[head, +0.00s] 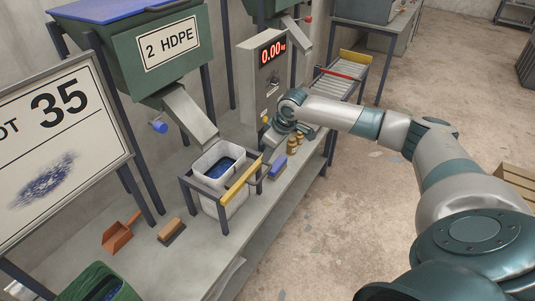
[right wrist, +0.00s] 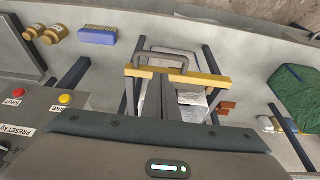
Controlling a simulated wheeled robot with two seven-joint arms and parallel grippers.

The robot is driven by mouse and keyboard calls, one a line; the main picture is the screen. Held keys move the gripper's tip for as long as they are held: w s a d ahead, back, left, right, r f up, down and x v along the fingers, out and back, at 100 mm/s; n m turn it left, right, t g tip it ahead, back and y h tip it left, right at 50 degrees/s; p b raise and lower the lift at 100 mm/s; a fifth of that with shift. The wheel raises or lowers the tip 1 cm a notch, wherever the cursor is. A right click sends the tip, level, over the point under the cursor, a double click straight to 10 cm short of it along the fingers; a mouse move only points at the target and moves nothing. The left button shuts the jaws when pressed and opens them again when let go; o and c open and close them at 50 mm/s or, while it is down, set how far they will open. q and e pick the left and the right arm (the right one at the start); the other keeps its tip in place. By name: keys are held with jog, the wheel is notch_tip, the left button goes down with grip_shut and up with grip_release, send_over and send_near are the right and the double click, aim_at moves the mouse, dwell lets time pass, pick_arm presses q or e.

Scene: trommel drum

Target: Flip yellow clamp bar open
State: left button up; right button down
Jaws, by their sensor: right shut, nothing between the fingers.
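The yellow clamp bar (head: 240,183) lies across the front of a dark frame around a white bin (head: 207,163), which has blue material inside. In the right wrist view the bar (right wrist: 205,79) runs across the middle, with a grey loop handle (right wrist: 183,58) on it. My right gripper (head: 266,150) is beside the bar's far end, under the scale post. In the right wrist view its shut, empty fingers (right wrist: 161,84) overlap the bar near the handle. I cannot tell whether they touch it. My left gripper is not in view.
A metal chute (head: 190,113) hangs over the bin. The scale post (head: 262,75) reads 0.00. A brush (head: 171,232) and orange scoop (head: 120,232) lie left of the bin.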

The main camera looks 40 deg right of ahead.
aim_at(247, 180)
jog(key=p+x, duration=0.2)
jog(key=x, duration=0.6)
jog(key=shift+f, duration=0.1)
dwell(0.3)
